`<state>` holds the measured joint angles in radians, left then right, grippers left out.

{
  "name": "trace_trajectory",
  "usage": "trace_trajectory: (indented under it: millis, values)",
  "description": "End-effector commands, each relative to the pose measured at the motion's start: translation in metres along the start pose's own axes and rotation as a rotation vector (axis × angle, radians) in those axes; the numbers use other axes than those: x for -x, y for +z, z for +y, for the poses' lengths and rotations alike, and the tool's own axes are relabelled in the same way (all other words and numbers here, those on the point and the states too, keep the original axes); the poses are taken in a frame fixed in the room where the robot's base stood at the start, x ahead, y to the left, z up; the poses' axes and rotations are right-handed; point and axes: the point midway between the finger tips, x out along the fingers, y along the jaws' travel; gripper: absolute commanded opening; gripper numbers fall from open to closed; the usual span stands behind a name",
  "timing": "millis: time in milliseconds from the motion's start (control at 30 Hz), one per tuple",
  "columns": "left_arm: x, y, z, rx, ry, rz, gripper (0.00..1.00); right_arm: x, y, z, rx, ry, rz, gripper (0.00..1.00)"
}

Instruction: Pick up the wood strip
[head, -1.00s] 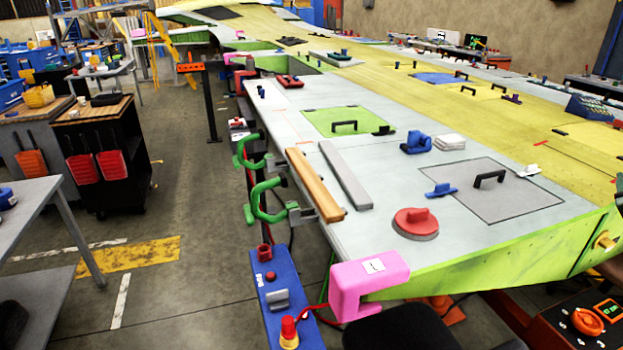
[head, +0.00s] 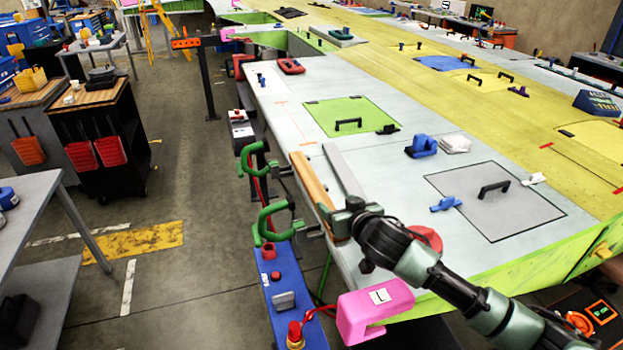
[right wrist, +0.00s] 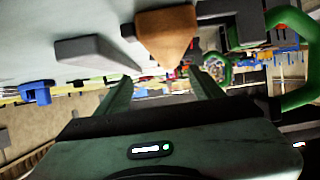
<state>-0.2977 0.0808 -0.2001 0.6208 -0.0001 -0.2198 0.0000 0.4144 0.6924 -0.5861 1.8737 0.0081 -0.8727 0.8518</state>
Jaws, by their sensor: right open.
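The wood strip (head: 311,181) is a long tan bar lying along the left edge of the pale wing panel, beside a grey strip (head: 344,170). My right gripper (head: 338,218) is at the strip's near end and covers part of it in the head view. In the right wrist view the wood strip's end (right wrist: 168,38) shows above the gap between the open fingers (right wrist: 162,88), which hold nothing. The grey strip (right wrist: 90,50) shows to its left. I cannot tell whether the fingers touch the wood. My left gripper is out of view.
Green clamps (head: 270,222) sit on the panel edge just left of the strip; one shows close by in the right wrist view (right wrist: 302,55). A red disc (head: 428,237) is partly behind my right arm. A pink block (head: 375,308) sits at the near corner.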

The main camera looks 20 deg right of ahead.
Motion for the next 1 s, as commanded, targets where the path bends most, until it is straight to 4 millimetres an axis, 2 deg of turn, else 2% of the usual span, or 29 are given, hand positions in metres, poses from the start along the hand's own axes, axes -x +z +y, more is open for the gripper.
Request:
trace_trajectory:
  millis: [100, 367, 567, 700, 1000]
  values:
    - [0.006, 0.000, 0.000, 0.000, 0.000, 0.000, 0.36, -0.007, 0.001, -0.011, -0.007, -0.015, -0.011, 0.67]
    - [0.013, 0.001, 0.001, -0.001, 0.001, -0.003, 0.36, -0.028, 0.002, -0.013, -0.007, -0.015, -0.010, 0.67]
    - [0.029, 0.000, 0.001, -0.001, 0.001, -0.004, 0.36, -0.052, 0.004, -0.018, -0.004, -0.013, -0.011, 0.67]
    - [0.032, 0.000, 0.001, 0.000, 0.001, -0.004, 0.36, -0.069, 0.006, -0.018, -0.006, -0.013, -0.010, 0.67]
    - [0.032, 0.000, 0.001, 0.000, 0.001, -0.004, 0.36, -0.076, 0.008, -0.018, -0.005, -0.014, -0.008, 0.67]
